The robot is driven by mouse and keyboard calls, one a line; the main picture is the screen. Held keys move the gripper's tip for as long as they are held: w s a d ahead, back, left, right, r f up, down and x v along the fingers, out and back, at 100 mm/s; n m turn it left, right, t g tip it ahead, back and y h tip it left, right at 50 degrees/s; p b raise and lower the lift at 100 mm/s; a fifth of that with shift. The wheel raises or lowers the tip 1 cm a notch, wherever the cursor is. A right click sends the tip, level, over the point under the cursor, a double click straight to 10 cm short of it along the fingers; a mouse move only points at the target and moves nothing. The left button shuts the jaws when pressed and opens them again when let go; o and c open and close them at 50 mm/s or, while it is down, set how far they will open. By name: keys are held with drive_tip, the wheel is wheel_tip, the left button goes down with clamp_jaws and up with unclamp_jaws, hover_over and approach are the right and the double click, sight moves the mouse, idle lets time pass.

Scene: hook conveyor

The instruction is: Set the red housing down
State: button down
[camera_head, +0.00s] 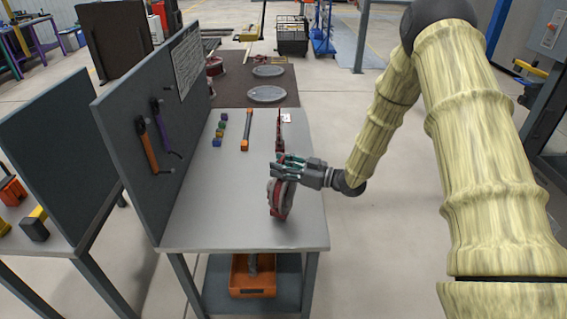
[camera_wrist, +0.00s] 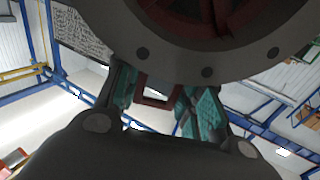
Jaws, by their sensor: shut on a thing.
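The red housing (camera_head: 278,199) is a round red and grey part at the right side of the grey table (camera_head: 185,237). My gripper (camera_head: 290,168) reaches in from the right and is shut on its upper part. The housing is upright, with its lower end at or just above the table top; I cannot tell if it touches. In the wrist view the housing's grey flange (camera_wrist: 240,68) with bolt holes and a red inside fills the top. The teal finger pads (camera_wrist: 165,108) are below it, around a red piece. The grip point is partly hidden.
A grey pegboard (camera_head: 130,135) with an orange and a purple tool stands along the table's left edge. Small coloured blocks (camera_head: 219,130) and an orange-ended bar (camera_head: 247,130) lie further back. A dark surface with round plates (camera_head: 267,94) is beyond. The front table area is clear.

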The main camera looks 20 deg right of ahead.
drive_tip(key=shift+f+p, duration=0.55)
drive_tip(key=shift+f, duration=0.6)
drive_tip(key=shift+f, duration=0.1)
drive_tip(key=c, duration=0.9)
unclamp_jaws()
drive_tip(key=shift+s, duration=0.1)
drive_tip(key=b+v, duration=0.3)
drive_tip(key=v, duration=0.9)
drive_tip(key=shift+b, duration=0.35)
